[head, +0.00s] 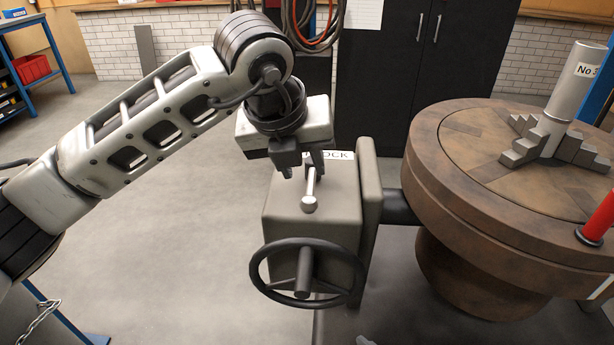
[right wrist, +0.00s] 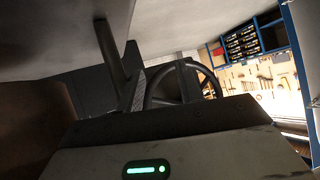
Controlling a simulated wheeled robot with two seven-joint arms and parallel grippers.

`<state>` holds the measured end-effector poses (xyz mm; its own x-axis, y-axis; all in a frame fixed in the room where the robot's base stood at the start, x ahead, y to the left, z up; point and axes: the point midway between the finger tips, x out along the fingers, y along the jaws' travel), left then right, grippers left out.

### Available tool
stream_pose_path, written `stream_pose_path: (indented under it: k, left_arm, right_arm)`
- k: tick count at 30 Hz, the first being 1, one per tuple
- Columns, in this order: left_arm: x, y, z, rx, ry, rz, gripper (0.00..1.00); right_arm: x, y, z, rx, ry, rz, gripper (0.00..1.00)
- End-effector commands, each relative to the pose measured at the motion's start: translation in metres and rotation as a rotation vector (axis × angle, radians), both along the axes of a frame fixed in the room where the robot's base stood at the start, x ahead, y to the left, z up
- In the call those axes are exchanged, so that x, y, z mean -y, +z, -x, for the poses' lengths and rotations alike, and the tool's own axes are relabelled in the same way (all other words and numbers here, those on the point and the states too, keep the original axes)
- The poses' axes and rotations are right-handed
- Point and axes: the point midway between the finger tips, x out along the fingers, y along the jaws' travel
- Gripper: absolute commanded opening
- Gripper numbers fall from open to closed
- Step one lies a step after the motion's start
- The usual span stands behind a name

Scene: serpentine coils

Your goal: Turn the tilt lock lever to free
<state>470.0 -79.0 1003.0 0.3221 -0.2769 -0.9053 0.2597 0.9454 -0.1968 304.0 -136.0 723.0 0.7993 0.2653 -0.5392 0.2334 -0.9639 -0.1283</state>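The tilt lock lever (head: 310,187) is a short metal rod with a pale ball knob at its near end. It stands on top of a grey box (head: 312,222) and points toward the camera. A white label (head: 338,156) behind it reads "OCK", its start hidden by my gripper. My left gripper (head: 301,172) points down just above the box, its two fingers apart. The lever's rod is close to the right finger; I cannot tell whether they touch. My right gripper's housing, with a green light, fills the bottom of the right wrist view; its fingers cannot be made out.
A dark handwheel (head: 305,273) is on the box's front and a wheel also shows in the right wrist view (right wrist: 182,84). A round brown table (head: 450,185) stands right, carrying a grey cylinder (head: 573,90) and stepped blocks. A red cylinder (head: 598,220) is at the right edge.

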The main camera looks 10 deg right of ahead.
Motion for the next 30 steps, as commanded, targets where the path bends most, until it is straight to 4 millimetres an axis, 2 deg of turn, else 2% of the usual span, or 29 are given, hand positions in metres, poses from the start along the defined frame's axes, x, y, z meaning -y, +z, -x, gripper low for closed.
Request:
stream_pose_path:
  k: [6,13,20,30]
  left_arm:
    - [-0.015,0.050,0.017,0.006,-0.001,0.002,0.34]
    - [-0.026,0.087,0.031,0.003,-0.001,0.001,0.34]
    - [-0.030,0.099,0.036,0.000,0.000,0.001,0.34]
    - [-0.027,0.095,0.038,-0.021,-0.022,0.018,0.34]
  right_arm:
    - [-0.001,-0.002,0.000,0.002,0.000,-0.008,0.36]
    - [-0.001,-0.002,0.000,0.004,0.000,-0.014,0.36]
    - [-0.001,0.001,0.000,0.008,-0.001,-0.016,0.36]
    - [-0.001,0.001,0.000,0.008,-0.002,-0.015,0.36]
